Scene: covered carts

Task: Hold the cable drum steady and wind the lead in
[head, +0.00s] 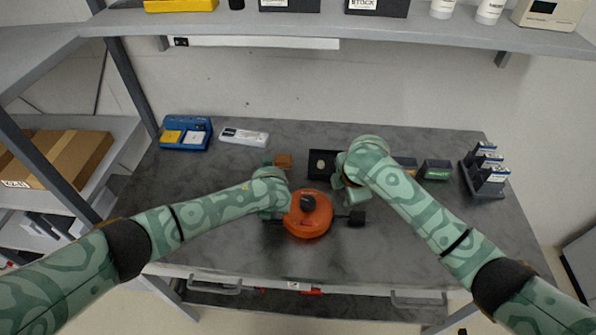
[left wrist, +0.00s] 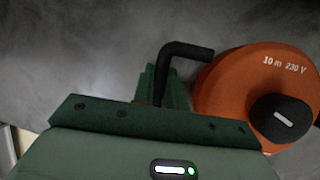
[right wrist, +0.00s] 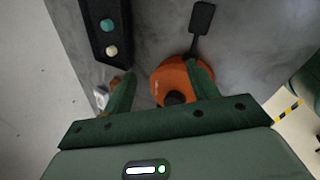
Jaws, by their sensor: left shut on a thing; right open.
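The orange cable drum (head: 312,226) lies flat near the middle of the grey bench, with a black knob (head: 307,202) on top. My left gripper (head: 277,209) is at its left side, shut on a bent black handle (left wrist: 187,49) that sticks out from the drum. A black block-shaped end (head: 357,217) shows to the drum's right; in the right wrist view a thin black piece joins it to the drum (right wrist: 175,84). My right gripper (right wrist: 160,84) is open and empty above the drum. The rest of the lead is not visible.
A black panel (head: 321,164) with round buttons stands behind the drum, beside a small brown block (head: 284,161). A blue box (head: 185,133) and a white case (head: 244,136) lie back left. A dark rack (head: 484,180) is at right. The bench front is clear.

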